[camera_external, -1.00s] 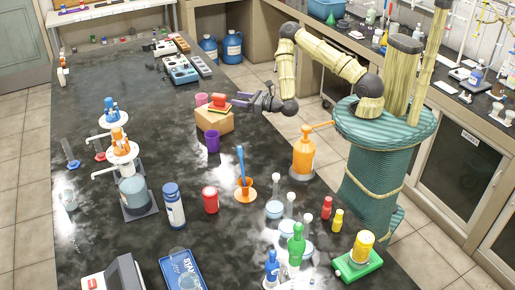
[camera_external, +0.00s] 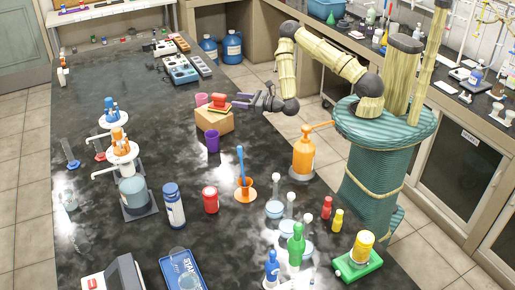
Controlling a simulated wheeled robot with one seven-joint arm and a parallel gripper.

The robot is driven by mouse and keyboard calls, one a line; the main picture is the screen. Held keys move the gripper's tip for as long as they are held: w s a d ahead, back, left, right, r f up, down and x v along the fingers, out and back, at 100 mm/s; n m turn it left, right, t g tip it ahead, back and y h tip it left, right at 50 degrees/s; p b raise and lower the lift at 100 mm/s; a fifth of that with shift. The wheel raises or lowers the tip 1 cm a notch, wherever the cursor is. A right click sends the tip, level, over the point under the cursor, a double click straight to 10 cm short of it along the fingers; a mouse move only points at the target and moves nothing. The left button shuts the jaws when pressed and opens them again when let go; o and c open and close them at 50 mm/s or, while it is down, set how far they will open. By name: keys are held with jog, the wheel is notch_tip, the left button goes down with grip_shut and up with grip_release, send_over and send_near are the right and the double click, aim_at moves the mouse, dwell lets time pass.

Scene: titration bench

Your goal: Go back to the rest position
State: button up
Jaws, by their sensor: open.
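My gripper (camera_external: 243,102) is at the end of my bent arm, above the right side of the black bench. Its jaws point left and are open, with nothing seen between them. It is just right of a cardboard box (camera_external: 214,119) with a red item (camera_external: 218,100) on top. In this view the fingertips come close to the red item; I cannot tell whether they touch it.
An orange dispenser bottle (camera_external: 304,158) stands at the bench's right edge. Several flasks and bottles (camera_external: 297,244) crowd the front right.

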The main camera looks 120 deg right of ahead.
jog(key=w+a+r+n+g+y+p, duration=0.1)
jog(key=a+r+n+y+p, duration=0.2)
jog(key=a+n, duration=0.4)
jog(key=w+a+r+n+y+p, duration=0.1)
jog(key=w+a+n+y+p, duration=0.1)
jog(key=a+n+y, duration=0.55)
jog(key=w+a+r+n+g+y+p, duration=0.1)
jog(key=a+r+n+p, duration=0.2)
jog(key=n, duration=0.7)
jog(key=s+a+r+n+g+p, duration=0.3)
jog(key=s+a+r+n+g, duration=0.1)
jog(key=s+r+n, duration=0.3)
jog(key=s+a+r+n+g+p, duration=0.4)
jog(key=s+a+r+n, duration=0.2)
jog(key=s+n, duration=0.4)
jog(key=shift+a+r+n+y+p, duration=0.35)
jog(key=shift+r+n, duration=0.2)
jog(key=shift+n, duration=0.6)
jog(key=shift+w, duration=0.1)
